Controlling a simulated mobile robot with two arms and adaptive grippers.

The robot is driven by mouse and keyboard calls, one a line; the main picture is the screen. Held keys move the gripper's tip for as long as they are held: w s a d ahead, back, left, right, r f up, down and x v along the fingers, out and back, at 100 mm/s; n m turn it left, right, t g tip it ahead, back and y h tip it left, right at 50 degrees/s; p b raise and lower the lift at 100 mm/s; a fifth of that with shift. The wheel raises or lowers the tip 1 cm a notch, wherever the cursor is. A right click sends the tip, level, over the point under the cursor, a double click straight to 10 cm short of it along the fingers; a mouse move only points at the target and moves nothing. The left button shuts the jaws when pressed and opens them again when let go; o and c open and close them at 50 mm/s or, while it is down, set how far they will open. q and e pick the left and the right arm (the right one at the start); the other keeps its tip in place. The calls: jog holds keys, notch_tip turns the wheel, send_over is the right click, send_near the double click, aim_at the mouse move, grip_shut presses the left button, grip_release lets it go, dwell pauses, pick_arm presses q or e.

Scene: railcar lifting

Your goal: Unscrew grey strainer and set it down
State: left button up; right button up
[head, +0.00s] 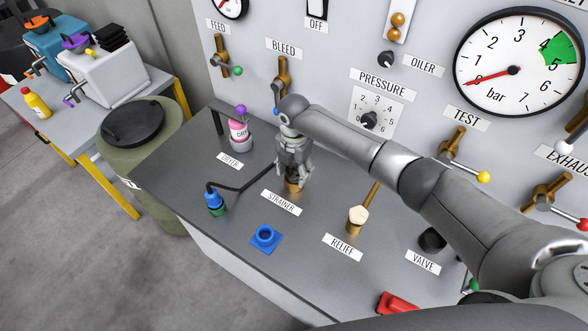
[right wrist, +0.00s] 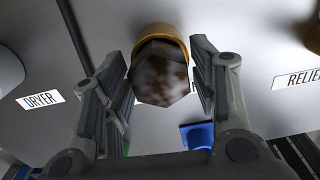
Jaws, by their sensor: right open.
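The strainer (right wrist: 158,76) shows in the right wrist view as a mottled grey-brown faceted cap in a brass collar (right wrist: 160,35). In the head view the gripper hides most of it, and only some brass (head: 293,184) shows behind the STRAINER label (head: 281,203). My right gripper (head: 294,174) points down over it from above. Its fingers are open, one on each side of the cap in the right wrist view, with gaps visible. My left gripper is not in view.
On the grey bench stand a pink-and-white DRYER bottle (head: 240,134), a blue-green hose connector (head: 214,202), a blue socket (head: 265,236) and the RELIEF fitting (head: 357,219). A red block (head: 397,303) lies near the front. Bare bench lies between the blue socket and the RELIEF label.

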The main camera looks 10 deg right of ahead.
aim_at(294, 169)
jog(key=shift+r+m+p, duration=0.2)
jog(key=shift+m+p, duration=0.5)
jog(key=shift+m, duration=0.2)
jog(key=shift+f+m, duration=0.2)
jog(key=shift+m, duration=0.5)
jog(key=m, duration=1.1)
jog(key=c, duration=0.7)
jog(key=n, duration=0.6)
jog(key=shift+c, duration=0.2)
jog(key=shift+r, duration=2.65)
